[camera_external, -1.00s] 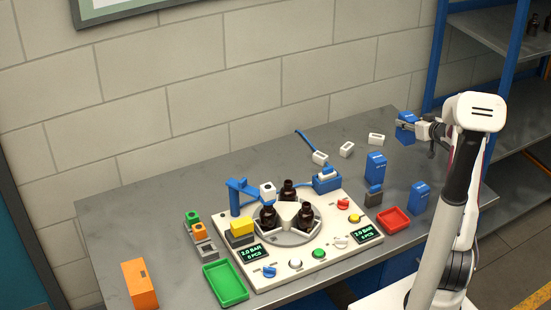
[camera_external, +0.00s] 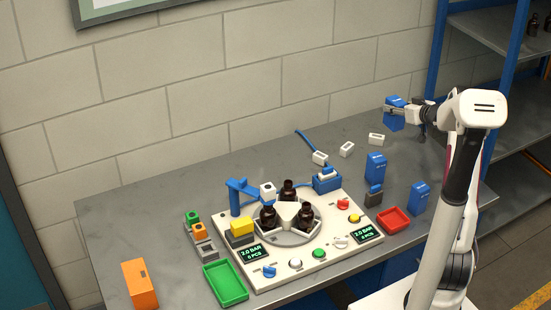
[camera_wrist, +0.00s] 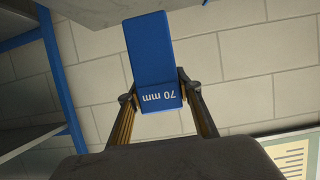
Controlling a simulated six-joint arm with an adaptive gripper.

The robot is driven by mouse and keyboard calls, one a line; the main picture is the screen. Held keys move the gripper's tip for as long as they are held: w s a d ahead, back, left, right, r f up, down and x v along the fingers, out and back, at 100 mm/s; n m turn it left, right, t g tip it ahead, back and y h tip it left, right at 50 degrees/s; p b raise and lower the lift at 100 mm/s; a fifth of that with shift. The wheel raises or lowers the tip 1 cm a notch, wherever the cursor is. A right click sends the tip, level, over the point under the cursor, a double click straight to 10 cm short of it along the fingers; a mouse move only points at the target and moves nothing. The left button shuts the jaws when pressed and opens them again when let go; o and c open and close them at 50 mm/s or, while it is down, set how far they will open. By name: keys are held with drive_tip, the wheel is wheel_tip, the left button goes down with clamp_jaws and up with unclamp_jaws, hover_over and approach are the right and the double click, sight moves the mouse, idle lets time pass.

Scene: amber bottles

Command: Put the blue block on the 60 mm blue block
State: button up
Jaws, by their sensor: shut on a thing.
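A blue block (camera_external: 394,116) is held in my gripper (camera_external: 404,110), high above the back right of the table. In the wrist view the held blue block (camera_wrist: 150,58) reads "70 mm", and the two fingers press on its sides. Two other upright blue blocks stand on the right side of the table: one farther back (camera_external: 376,168) and one nearer the front right edge (camera_external: 419,199). Their labels are too small to read, so I cannot tell which is the 60 mm one. My gripper is apart from both.
White blocks (camera_external: 346,149) lie behind. The white station panel (camera_external: 290,276) with amber bottles fills the middle. A blue-framed shelf (camera_external: 436,75) stands at right.

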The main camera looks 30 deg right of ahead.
drive_tip(key=s+a+r, duration=0.4)
drive_tip(key=s+a, duration=0.1)
drive_tip(key=a, duration=0.5)
drive_tip(key=shift+s+a, duration=0.15)
drive_tip(key=shift+s, duration=0.15)
wheel_tip(320, 180, down, 6)
idle(0.7)
drive_tip(key=shift+f, duration=0.2)
drive_tip(key=shift+f, duration=1.75)
drive_tip(key=shift+f, duration=0.1)
drive_tip(key=o, duration=1.3)
